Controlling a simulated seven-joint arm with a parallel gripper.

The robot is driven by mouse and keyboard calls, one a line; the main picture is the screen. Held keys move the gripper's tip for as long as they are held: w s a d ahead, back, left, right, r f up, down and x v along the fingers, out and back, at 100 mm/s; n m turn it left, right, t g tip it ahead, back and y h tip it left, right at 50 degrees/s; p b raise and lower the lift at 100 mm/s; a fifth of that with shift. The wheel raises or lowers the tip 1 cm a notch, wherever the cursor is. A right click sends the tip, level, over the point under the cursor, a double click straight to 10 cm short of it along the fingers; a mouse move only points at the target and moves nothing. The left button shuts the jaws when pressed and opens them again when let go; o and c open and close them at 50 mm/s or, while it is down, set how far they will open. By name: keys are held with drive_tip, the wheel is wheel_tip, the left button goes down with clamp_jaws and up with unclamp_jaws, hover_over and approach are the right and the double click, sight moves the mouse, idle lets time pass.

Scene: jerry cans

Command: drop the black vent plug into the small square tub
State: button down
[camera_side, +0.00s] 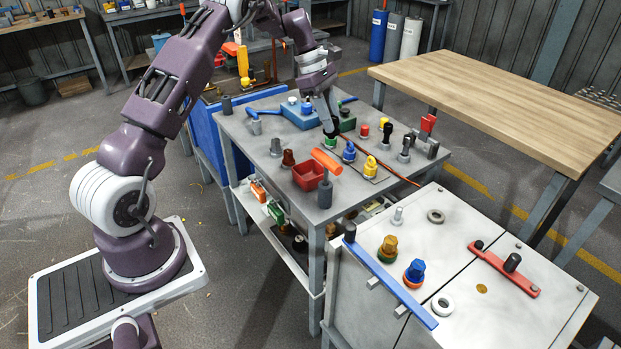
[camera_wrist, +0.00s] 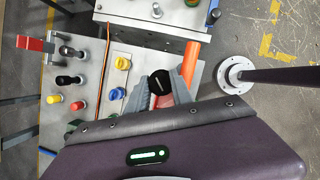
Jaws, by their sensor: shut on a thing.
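My gripper (camera_side: 332,127) hangs over the middle of the grey workbench, behind the small red square tub (camera_side: 308,175) in the side view. In the wrist view my gripper (camera_wrist: 160,86) has its grey fingers closed on the black vent plug (camera_wrist: 160,81), whose dark round top shows between them. In the side view the plug is a small dark shape that I can hardly separate from the fingertips. The tub stands at the bench's near side and its visible inside looks empty. A red patch (camera_wrist: 163,101) below the plug in the wrist view may be the tub, mostly hidden.
An orange cylinder (camera_side: 326,160) lies close to the tub's right edge. Blue (camera_side: 349,152) and yellow (camera_side: 370,166) plugs stand right of it, and a dark post (camera_side: 325,192) stands in front. A blue block (camera_side: 300,112) sits behind. The white cabinet (camera_side: 400,330) adjoins the bench's front.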

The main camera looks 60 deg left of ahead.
drive_tip(key=s+a+n, duration=0.1)
drive_tip(key=s+a, duration=0.1)
drive_tip(key=a, duration=0.3)
wheel_tip(320, 180, down, 11)
drive_tip(key=shift+s, duration=0.15)
drive_tip(key=c, duration=1)
unclamp_jaws()
drive_tip(key=shift+c, duration=0.2)
drive_tip(key=shift+r, duration=0.1)
drive_tip(key=v, duration=0.7)
drive_tip(key=shift+d, duration=0.15)
